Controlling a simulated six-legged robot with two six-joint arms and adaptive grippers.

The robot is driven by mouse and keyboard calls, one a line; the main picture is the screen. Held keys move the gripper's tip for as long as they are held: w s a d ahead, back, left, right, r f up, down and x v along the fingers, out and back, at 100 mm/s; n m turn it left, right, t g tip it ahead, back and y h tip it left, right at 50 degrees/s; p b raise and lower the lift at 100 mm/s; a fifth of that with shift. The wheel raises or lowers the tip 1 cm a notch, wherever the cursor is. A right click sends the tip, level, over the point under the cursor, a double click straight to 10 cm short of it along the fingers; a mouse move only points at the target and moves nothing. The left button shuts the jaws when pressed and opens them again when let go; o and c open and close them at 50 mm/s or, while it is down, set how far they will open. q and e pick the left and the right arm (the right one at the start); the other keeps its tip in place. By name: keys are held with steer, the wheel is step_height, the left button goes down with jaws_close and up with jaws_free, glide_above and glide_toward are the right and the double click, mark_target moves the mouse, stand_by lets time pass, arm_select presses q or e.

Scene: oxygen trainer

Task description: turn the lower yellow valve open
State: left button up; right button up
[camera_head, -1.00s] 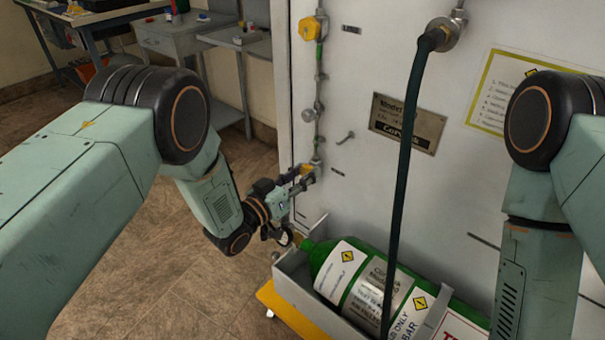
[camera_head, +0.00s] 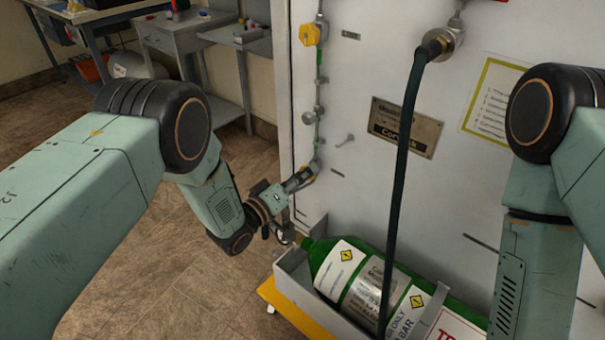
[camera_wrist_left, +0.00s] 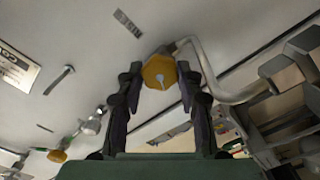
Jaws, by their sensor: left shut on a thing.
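The lower yellow valve (camera_wrist_left: 159,72) shows in the left wrist view as a yellow knob with a pale centre, between the two dark fingertips of my left gripper (camera_wrist_left: 158,82). The fingers touch its two sides, and my left gripper is shut on it. In the head view my left gripper (camera_head: 300,179) is at the lower end of the pipe on the white panel and mostly hides this valve. The upper yellow valve (camera_head: 310,34) is higher on the same pipe. My right gripper is not in view.
A green gas cylinder (camera_head: 335,262) lies in a grey tray (camera_head: 292,285) just below and right of my left gripper. A dark hose (camera_head: 400,170) hangs in front of the white panel (camera_head: 350,85). Open floor (camera_head: 190,290) lies to the left.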

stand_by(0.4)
arm_select(q)
steer(key=o, duration=1.2)
steer(key=shift+c, duration=0.2)
steer(key=s+a+f+m+g+y, duration=0.1)
steer(key=s+a+f, duration=0.3)
steer(key=s, duration=0.4)
steer(key=s+a+f+m+g+y, duration=0.1)
steer(key=s+a+f+g+y, duration=0.3)
steer(key=s, duration=0.5)
steer(key=s+a+f+m+g+y, duration=0.1)
steer(key=s+a+f+g+y, duration=0.2)
steer(key=s+a+f, duration=0.3)
steer(key=s, duration=0.3)
steer(key=shift+f, duration=0.25)
